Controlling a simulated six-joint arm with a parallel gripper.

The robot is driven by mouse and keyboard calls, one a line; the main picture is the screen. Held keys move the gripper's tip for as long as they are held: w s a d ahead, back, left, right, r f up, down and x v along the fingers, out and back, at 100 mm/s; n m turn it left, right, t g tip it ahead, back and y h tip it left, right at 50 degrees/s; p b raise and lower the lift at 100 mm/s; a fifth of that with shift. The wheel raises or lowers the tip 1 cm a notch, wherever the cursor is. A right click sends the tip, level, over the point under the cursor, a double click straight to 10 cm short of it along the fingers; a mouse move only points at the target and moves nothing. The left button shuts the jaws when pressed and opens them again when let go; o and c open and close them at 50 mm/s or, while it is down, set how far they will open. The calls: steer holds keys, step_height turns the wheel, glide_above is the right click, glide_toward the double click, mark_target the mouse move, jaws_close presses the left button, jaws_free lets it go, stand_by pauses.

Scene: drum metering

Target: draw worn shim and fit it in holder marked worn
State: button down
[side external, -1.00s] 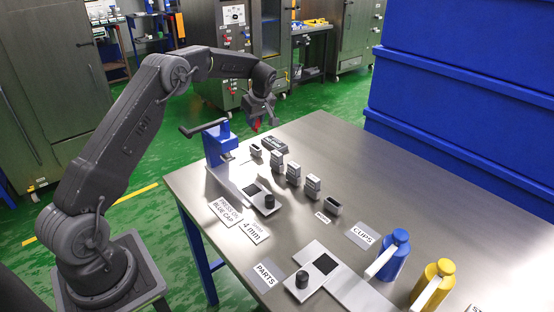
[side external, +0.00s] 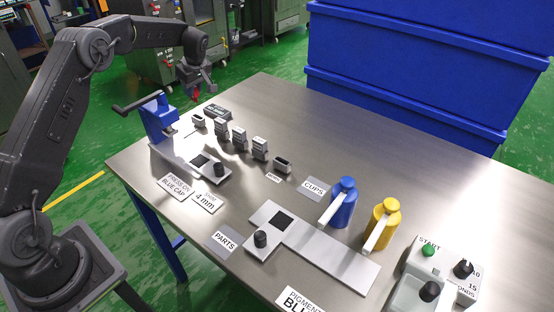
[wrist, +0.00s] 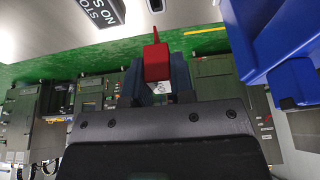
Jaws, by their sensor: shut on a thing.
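My gripper (side external: 197,92) is at the far left end of the table, above and beyond the blue press. In the wrist view it is shut on a red piece (wrist: 157,62) with a thin pointed tip and a small white label; I cannot tell from its look whether this is the worn shim. A row of small grey holders runs along the table: one near the press (side external: 198,121), three taller ones (side external: 221,130) (side external: 239,139) (side external: 260,149), and one with a dark open top (side external: 282,164). A small tag (side external: 273,178) beside that last holder is unreadable.
A dark lettered block (side external: 218,111), also in the wrist view (wrist: 95,10), lies near my gripper. The blue lever press (side external: 158,118) stands close by. Blue and yellow bottles (side external: 343,203) (side external: 383,224) and a timer box (side external: 435,275) stand toward the right. The table's far middle is clear.

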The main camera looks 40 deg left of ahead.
steer(key=d+r+m+h, duration=0.1)
steer(key=d+m+h, duration=0.7)
steer(key=d+m, duration=2.6)
steer(key=shift+d+m, duration=0.3)
steer(key=shift+m, duration=0.7)
steer(key=shift+f, duration=2.9)
steer(key=shift+f, duration=1.65)
